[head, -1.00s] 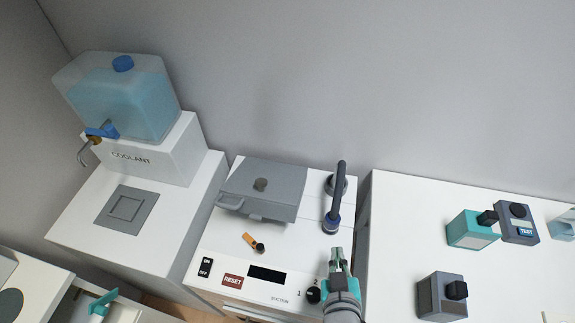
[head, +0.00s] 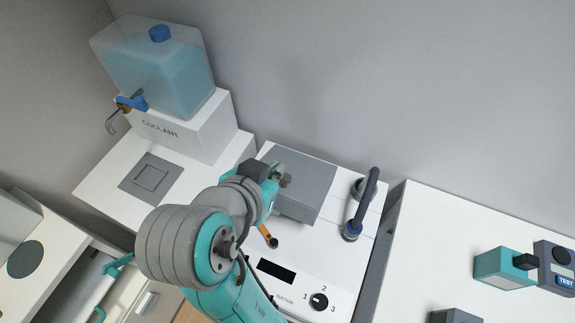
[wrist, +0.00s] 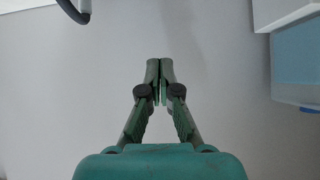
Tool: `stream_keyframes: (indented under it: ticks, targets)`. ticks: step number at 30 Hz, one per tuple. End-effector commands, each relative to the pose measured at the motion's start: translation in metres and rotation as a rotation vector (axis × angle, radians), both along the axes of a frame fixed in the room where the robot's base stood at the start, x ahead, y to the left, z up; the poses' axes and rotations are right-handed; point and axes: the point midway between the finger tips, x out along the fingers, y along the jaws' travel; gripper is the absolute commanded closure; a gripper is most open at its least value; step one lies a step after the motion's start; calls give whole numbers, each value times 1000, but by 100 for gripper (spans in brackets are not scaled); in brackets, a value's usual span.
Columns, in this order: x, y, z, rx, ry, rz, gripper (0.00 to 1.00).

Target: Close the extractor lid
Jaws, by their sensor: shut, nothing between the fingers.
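The extractor lid (head: 308,188) is a grey box-like cover at the back of the white extractor unit (head: 335,262). Its right part shows in the head view. My arm hides its left part and front handle, and I cannot tell exactly how far it stands open. My gripper (head: 281,172) appears in front of the lid's upper left part in the head view; contact cannot be told. In the wrist view my gripper (wrist: 160,68) has its fingertips together and nothing between them, with plain grey wall behind. The lid does not show there.
A dark hose nozzle (head: 361,205) stands right of the lid. The coolant tank (head: 160,75) stands on a white block at left. An orange-and-black lever (head: 268,236) and a dial (head: 319,301) are on the unit's front. Teal and grey devices (head: 505,268) sit at right.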

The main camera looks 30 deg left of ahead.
Motion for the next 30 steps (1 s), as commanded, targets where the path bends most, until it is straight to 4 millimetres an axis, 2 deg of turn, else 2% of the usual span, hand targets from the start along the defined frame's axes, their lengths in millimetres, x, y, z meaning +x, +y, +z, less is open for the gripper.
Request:
stream_keyframes:
  ticks: [3, 7, 21, 24, 30]
  targets:
    - [1, 2, 0, 5, 7, -5, 100]
    - [12, 2, -10, 0, 10, -7, 100]
    - [77, 6, -64, 0, 11, -7, 100]
    - [67, 7, -78, 0, 11, -2, 100]
    - [60, 8, -93, 4, 9, -3, 100]
